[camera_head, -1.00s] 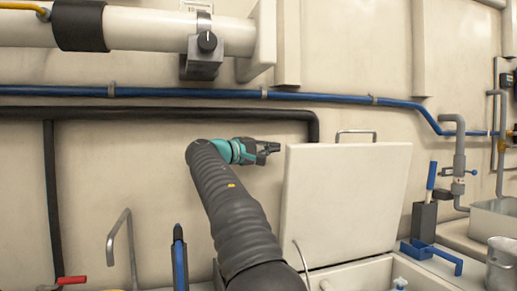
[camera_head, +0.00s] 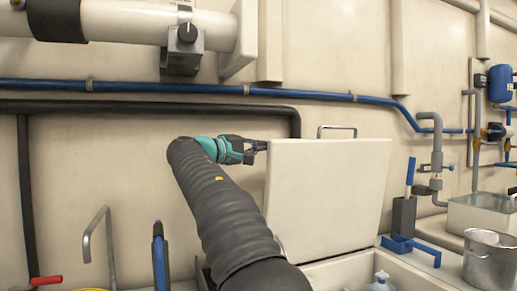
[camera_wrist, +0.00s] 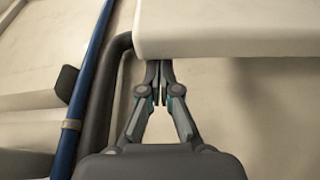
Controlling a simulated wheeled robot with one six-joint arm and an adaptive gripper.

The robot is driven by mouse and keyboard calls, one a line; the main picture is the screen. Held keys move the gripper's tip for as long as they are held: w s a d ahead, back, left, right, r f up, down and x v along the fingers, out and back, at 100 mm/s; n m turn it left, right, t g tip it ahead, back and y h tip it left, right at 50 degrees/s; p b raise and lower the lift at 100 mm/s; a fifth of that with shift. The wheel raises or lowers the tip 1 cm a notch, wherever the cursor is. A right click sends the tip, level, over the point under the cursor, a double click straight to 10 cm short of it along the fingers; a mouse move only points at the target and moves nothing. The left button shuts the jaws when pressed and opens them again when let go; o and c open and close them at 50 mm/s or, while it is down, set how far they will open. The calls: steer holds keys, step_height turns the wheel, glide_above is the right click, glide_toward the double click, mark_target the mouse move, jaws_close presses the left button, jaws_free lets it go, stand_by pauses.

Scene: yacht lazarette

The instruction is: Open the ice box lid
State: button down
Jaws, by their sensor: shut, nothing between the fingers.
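The ice box lid (camera_head: 328,195) is a cream slab standing raised, near upright and leaning back slightly, with a metal handle (camera_head: 337,128) along its top edge. Under it the ice box (camera_head: 335,276) is open, and a small pale blue-capped item (camera_head: 381,281) shows inside. My gripper (camera_head: 262,145) is shut and empty at the lid's upper left corner. In the wrist view the shut fingertips (camera_wrist: 159,65) are right at the edge of the lid (camera_wrist: 230,28); I cannot tell whether they touch it.
A blue pipe (camera_head: 200,87) and a black pipe (camera_head: 150,107) run along the wall behind. A blue-handled tool in a grey holder (camera_head: 404,215), a blue bracket (camera_head: 410,247) and a metal pot (camera_head: 490,258) stand to the right. A bent metal tube (camera_head: 98,240) rises at left.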

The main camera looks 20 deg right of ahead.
steer(key=shift+m, duration=0.8)
steer(key=s+b, duration=0.2)
steer(key=b, duration=0.1)
steer(key=s+f+b, duration=0.1)
steer(key=s+b, duration=0.1)
steer(key=s, duration=0.1)
steer(key=shift+s+f+b, duration=0.15)
steer(key=shift+s+b, duration=0.1)
steer(key=shift+b, duration=0.15)
steer(key=shift+s+r+h+b, duration=0.2)
steer(key=shift+s+h+b, duration=0.1)
steer(key=shift+s, duration=0.2)
steer(key=shift+w+r+p, duration=0.35)
steer(key=shift+w+p, duration=0.1)
steer(key=shift+p, duration=0.2)
steer(key=w, duration=0.1)
steer(key=w+p, duration=0.2)
steer(key=shift+a+r, duration=0.25)
steer(key=shift+r, duration=0.1)
glide_toward(280, 145)
steer(key=a, duration=0.2)
steer(key=w+a, duration=0.1)
steer(key=a, duration=0.1)
steer(key=shift+w+a, duration=0.2)
steer(key=shift+a, duration=0.05)
